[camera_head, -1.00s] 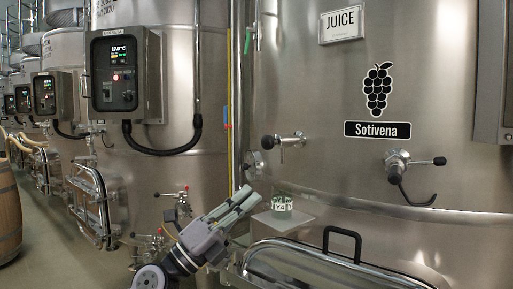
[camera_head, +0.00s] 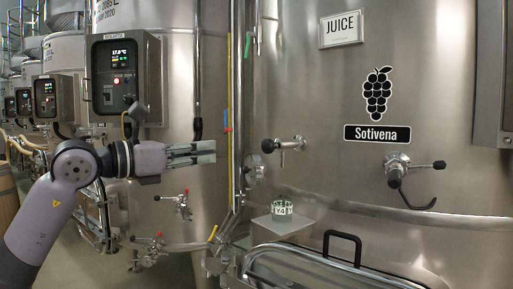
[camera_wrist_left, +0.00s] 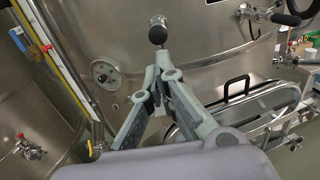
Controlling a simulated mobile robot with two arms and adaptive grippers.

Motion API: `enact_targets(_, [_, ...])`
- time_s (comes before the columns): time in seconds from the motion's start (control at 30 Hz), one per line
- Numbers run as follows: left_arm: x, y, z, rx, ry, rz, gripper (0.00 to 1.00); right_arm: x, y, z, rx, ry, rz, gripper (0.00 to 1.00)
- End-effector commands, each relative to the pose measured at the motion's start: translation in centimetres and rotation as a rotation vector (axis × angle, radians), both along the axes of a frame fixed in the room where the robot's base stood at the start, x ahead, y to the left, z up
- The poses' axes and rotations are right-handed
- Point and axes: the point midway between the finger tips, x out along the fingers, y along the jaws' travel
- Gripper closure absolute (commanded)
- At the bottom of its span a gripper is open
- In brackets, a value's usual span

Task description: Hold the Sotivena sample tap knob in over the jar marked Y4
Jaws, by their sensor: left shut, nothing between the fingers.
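The Sotivena tank (camera_head: 330,90) bears a grape label. Its sample tap (camera_head: 291,143) ends at the left in a round black knob (camera_head: 268,146), also in the left wrist view (camera_wrist_left: 157,35). The jar marked Y4 (camera_head: 281,208) stands on a small shelf (camera_head: 283,225) below the tap; in the wrist view I cannot make it out behind the fingers. My left gripper (camera_head: 213,152) is shut and empty, pointing right, left of the knob at about its height in the head view. In the wrist view its fingertips (camera_wrist_left: 163,62) appear just below the knob, apparently apart from it.
A larger valve with a black handle (camera_head: 398,168) sits right of the tap. A black handle (camera_head: 342,247) and curved steel pipes are at the lower front. A control box (camera_head: 122,75) hangs on the left tank, behind my arm. A yellow-marked gauge tube (camera_head: 229,130) stands between the tanks.

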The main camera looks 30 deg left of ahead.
Motion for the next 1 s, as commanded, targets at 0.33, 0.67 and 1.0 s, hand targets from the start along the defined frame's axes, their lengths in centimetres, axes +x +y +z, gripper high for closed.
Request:
enact_targets(0.33, [4.5,-1.6,0.8,-0.002,0.002,-0.003,1.00,0.0,0.2,4.4,0.003,0.001,0.000,0.38])
enact_targets(0.67, [9.6,-3.4,0.8,-0.005,-0.002,-0.005,1.00,0.0,0.5,8.8,0.005,0.000,0.000,0.38])
enact_targets(1.0, [12.9,-4.4,0.2,-0.002,0.000,-0.002,1.00,0.0,0.4,10.8,0.005,0.001,0.001,0.38])
